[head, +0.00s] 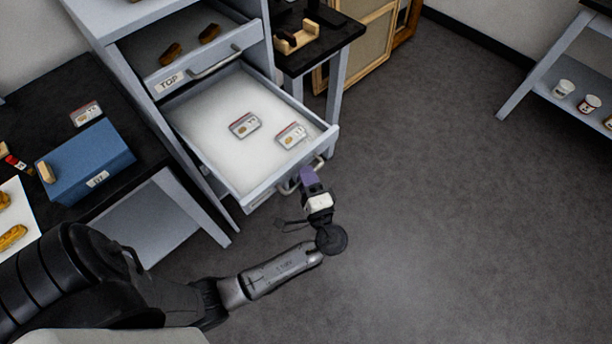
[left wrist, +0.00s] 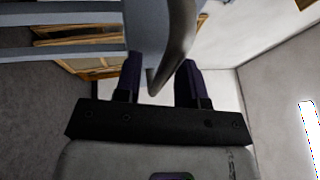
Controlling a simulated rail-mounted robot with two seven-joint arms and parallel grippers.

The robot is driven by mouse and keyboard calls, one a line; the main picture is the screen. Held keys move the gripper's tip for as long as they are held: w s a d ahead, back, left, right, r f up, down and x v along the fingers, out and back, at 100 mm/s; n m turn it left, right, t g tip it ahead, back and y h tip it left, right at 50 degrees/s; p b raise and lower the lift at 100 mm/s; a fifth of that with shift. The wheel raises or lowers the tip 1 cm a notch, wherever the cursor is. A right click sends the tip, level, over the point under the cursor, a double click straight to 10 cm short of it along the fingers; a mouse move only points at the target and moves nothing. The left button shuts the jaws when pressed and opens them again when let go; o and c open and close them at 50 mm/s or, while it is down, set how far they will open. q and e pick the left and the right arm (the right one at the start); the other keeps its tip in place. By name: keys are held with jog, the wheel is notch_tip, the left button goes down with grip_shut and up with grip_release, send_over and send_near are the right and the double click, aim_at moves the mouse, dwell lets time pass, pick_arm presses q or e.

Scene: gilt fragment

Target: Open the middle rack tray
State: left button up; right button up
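The middle rack tray (head: 212,163) is pulled well out of the grey rack below the tray labelled TOP. Its white floor shows, with two small labelled cards (head: 244,124) lying on it. Its front label is too slanted to read. My left gripper (head: 308,176) is at the handle (head: 318,164) on the tray's front. In the left wrist view the handle bar (left wrist: 177,50) reaches between the two purple fingers of my left gripper (left wrist: 160,80). The fingers stand apart with a gap beside the bar. My right gripper is not in view.
The top tray (head: 168,82) is partly out, with brown pieces in it. A black table (head: 62,128) with a blue box (head: 88,162) stands left. A dark side table (head: 340,38) stands behind the rack, and a shelf with cups (head: 540,90) far right. The floor between is clear.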

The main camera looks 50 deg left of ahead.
pick_arm(q)
jog(key=p+v, duration=0.1)
jog(key=v, duration=1.2)
jog(key=shift+d, duration=0.35)
jog(key=shift+s, duration=0.15)
